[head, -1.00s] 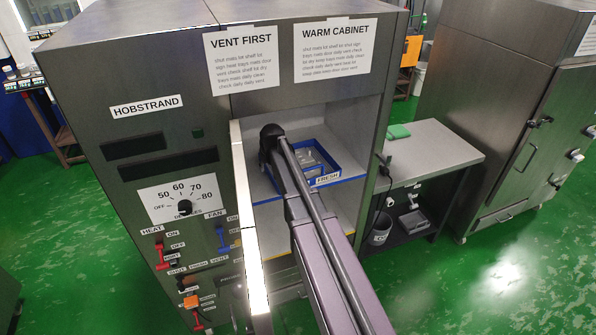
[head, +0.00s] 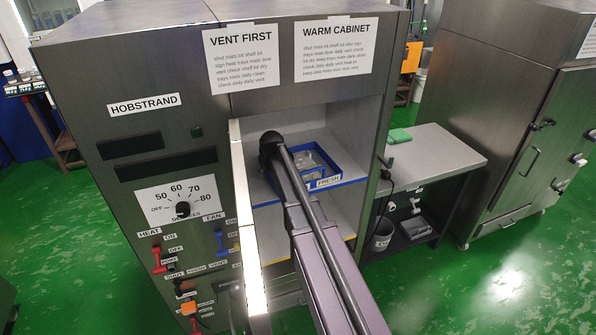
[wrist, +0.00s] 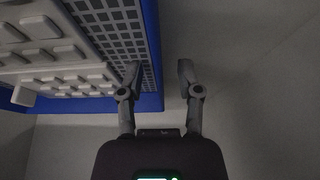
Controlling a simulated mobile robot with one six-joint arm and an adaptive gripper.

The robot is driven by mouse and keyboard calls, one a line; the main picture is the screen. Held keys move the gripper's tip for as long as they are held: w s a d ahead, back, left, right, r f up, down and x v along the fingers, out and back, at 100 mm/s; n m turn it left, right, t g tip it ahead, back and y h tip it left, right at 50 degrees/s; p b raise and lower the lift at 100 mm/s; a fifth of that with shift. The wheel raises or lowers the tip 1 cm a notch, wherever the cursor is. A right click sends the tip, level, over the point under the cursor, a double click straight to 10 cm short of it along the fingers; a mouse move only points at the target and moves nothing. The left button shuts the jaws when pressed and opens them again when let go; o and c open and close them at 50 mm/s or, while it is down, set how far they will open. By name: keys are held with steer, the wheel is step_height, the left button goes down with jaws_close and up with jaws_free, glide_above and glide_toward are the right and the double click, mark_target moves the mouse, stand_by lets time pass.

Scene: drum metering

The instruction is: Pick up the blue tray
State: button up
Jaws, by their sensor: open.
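The blue tray (head: 345,167) sits on the upper shelf inside the open warm cabinet, with a "FRESH" label on its front and grey-white contents inside. In the wrist view the tray's blue wall (wrist: 152,45) runs down beside my gripper (wrist: 159,72). The fingers are open and apart, one over the tray's edge side and the other outside it over the bare shelf. I cannot tell whether either finger touches the wall. In the head view my arm hides the gripper and the tray's left part.
The cabinet's open door (head: 246,215) stands edge-on just left of my arm. The blue-edged shelf (head: 268,201) lies under the tray, with cabinet walls close around. A grey side table (head: 435,150) with a green cloth (head: 399,135) stands to the right.

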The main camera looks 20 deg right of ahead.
jaws_close()
steer(key=shift+r, duration=0.15)
steer(key=shift+r+p, duration=1.7)
steer(key=shift+p, duration=0.2)
steer(key=s+a+r+p, duration=0.1)
steer(key=s+a, duration=0.1)
steer(key=s, duration=1.3)
steer(key=shift+s+a+r, duration=0.15)
steer(key=shift+s+a, duration=0.1)
steer(key=shift+s, duration=0.1)
